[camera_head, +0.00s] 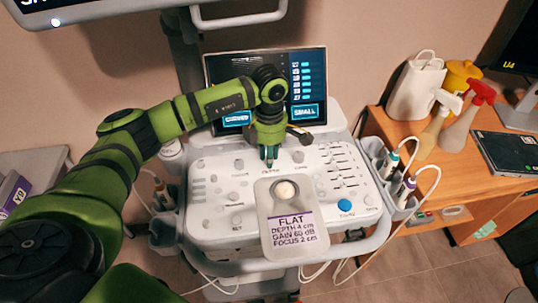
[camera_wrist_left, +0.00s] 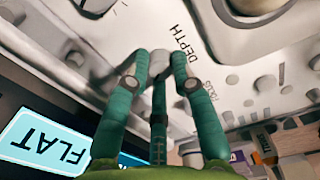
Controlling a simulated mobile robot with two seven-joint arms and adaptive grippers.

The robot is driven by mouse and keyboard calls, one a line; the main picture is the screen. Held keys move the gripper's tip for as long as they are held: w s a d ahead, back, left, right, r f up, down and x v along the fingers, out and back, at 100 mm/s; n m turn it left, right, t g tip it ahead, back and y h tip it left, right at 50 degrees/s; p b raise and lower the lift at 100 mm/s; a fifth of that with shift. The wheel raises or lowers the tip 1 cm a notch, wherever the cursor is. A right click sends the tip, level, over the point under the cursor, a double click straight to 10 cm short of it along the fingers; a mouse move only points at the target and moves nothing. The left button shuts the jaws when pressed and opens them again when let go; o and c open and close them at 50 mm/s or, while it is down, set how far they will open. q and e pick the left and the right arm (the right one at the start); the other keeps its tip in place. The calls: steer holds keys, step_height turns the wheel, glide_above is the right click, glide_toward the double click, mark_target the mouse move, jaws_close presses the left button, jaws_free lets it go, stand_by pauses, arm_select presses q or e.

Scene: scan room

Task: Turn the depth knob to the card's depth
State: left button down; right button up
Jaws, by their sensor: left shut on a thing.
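My left gripper (camera_head: 270,158) reaches down onto the white ultrasound control panel (camera_head: 220,205), below the touchscreen. In the left wrist view its green fingers are shut around a small grey knob (camera_wrist_left: 157,62), with the printed word DEPTH beside it. In the head view the fingers hide most of this knob, and I cannot read its setting. The card (camera_head: 292,232) at the front of the panel reads FLAT, DEPTH 4 cm, GAIN 60 dB, FOCUS 2 cm. My right gripper is in neither view.
The touchscreen (camera_head: 305,72) stands behind the panel; its FLAT button (camera_wrist_left: 42,142) shows in the left wrist view. A pale trackball (camera_head: 285,190), a blue button (camera_head: 345,205) and several other knobs are near the gripper. Probes (camera_head: 405,188) and bottles (camera_head: 455,125) stand at the right.

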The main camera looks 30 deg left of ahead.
arm_select(q)
steer(key=n+b, duration=0.1)
steer(key=n, duration=0.2)
steer(key=shift+f+n, duration=0.1)
steer(key=shift+n, duration=0.3)
steer(key=shift+n+b, duration=0.55)
steer(key=shift+n, duration=0.75)
steer(key=shift+w, duration=0.1)
steer(key=c, duration=1.1)
jaws_free()
steer(key=shift+o, duration=0.2)
steer(key=shift+r, duration=0.2)
step_height(320, 180, up, 12)
steer(key=shift+d+f, duration=0.1)
steer(key=shift+f, duration=0.05)
